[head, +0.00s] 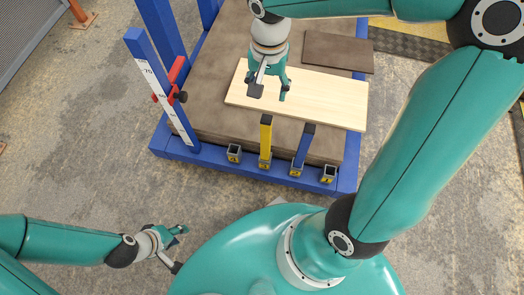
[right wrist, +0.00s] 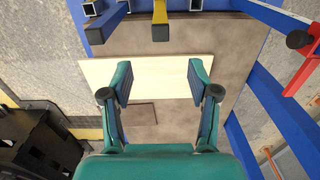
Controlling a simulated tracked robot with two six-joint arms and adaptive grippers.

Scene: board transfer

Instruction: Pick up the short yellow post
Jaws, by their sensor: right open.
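The short yellow post (head: 265,140) stands upright in the second socket from the left on the blue frame's front edge. The yellow post also shows at the top of the right wrist view (right wrist: 160,12), with its dark end cap towards the camera. My right gripper (head: 269,90) is open and empty above the pale board, beyond the post in the head view. Its spread fingers (right wrist: 160,84) show in the right wrist view, with the post outside them. My left gripper (head: 181,248) is at the lower left, fingers apart and empty, away from the frame.
A blue post (head: 304,143) stands in the socket right of the yellow one. The outer sockets (head: 234,152) and (head: 328,173) look empty. A pale board (head: 325,98) and a brown plate (head: 338,52) lie on the brown platform. A scaled blue upright with a red clamp (head: 174,82) stands left.

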